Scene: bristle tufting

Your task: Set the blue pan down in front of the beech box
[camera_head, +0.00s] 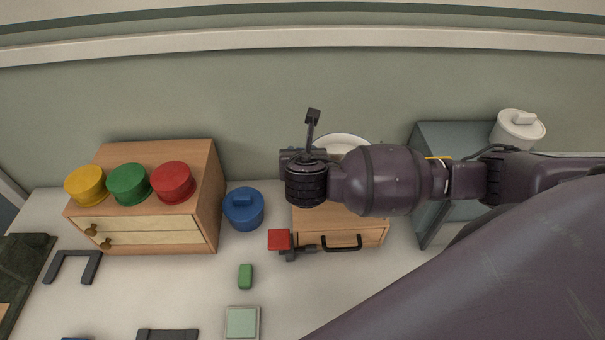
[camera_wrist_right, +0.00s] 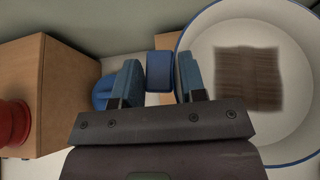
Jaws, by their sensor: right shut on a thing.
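A white round pan with a blue rim (camera_wrist_right: 286,152) fills the right of the right wrist view. A bundle of brown bristles lies in it. Its far part shows in the head view (camera_head: 341,142) behind my right arm. My right gripper (camera_wrist_right: 158,82) is shut on a blue block, apparently the pan's handle, at the pan's left side. A beech box (camera_head: 373,234) with a black front handle stands below my right gripper (camera_head: 303,170). My wrist hides much of its top, and I cannot tell whether the pan touches it. My left gripper is not in view.
A lidded blue pot (camera_head: 243,210) stands left of the box. A red block on a dark fitting (camera_head: 279,239) is at its front left corner. A drawer cabinet (camera_head: 213,185) carries yellow, green and red pots. A green block (camera_head: 245,276) lies nearer. Bare table (camera_head: 320,285) lies before the box.

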